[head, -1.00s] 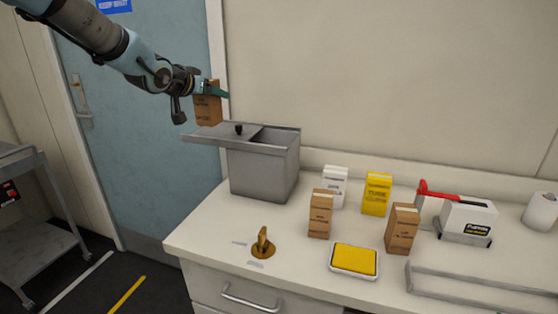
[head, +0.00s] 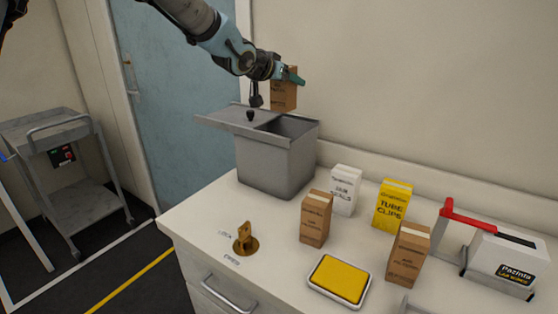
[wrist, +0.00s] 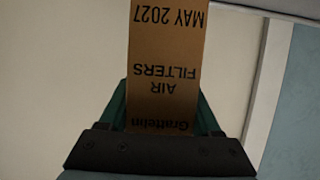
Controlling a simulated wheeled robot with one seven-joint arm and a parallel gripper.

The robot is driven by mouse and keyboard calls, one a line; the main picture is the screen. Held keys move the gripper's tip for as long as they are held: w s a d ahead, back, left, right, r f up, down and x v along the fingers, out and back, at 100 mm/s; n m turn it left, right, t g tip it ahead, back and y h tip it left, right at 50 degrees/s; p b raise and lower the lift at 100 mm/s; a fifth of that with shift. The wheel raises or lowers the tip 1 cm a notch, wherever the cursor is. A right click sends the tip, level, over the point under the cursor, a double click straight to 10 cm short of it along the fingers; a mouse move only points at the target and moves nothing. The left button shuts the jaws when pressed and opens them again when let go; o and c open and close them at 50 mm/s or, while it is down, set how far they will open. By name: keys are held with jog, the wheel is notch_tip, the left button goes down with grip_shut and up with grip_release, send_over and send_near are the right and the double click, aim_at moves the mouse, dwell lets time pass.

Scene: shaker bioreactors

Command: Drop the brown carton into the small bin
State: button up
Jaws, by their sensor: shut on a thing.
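My gripper (head: 290,77) is shut on a brown carton (head: 284,95) and holds it upright in the air. In the wrist view the carton (wrist: 165,65) sits between both fingers, with "AIR FILTERS" and "MAY 2027" printed on it upside down. The small grey bin (head: 275,160) stands at the back left of the counter. Its lid (head: 226,118) with a black knob is slid to the left, leaving the right part of the top open. In the head view the carton appears above that opening; its exact depth over the bin I cannot tell.
On the counter (head: 190,222) stand two other brown cartons (head: 316,218) (head: 408,254), a white box (head: 345,190), a yellow box (head: 393,205), a yellow-topped tray (head: 340,279), a brass latch (head: 244,239) and a red-handled device (head: 500,262). A grey cart (head: 62,150) stands left.

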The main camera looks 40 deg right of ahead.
aim_at(277, 87)
notch_tip(277, 87, down, 3)
jog(key=shift+f+b, duration=0.2)
jog(key=shift+b, duration=0.95)
jog(key=o, duration=1.6)
jog(key=shift+c, duration=0.2)
jog(key=shift+a, duration=0.1)
jog(key=v, duration=0.9)
jog(key=shift+w+a+r, duration=0.1)
jog(key=shift+r, duration=0.2)
jog(key=shift+s+a+r, duration=0.2)
jog(key=shift+s+a, duration=0.05)
jog(key=shift+a, duration=0.4)
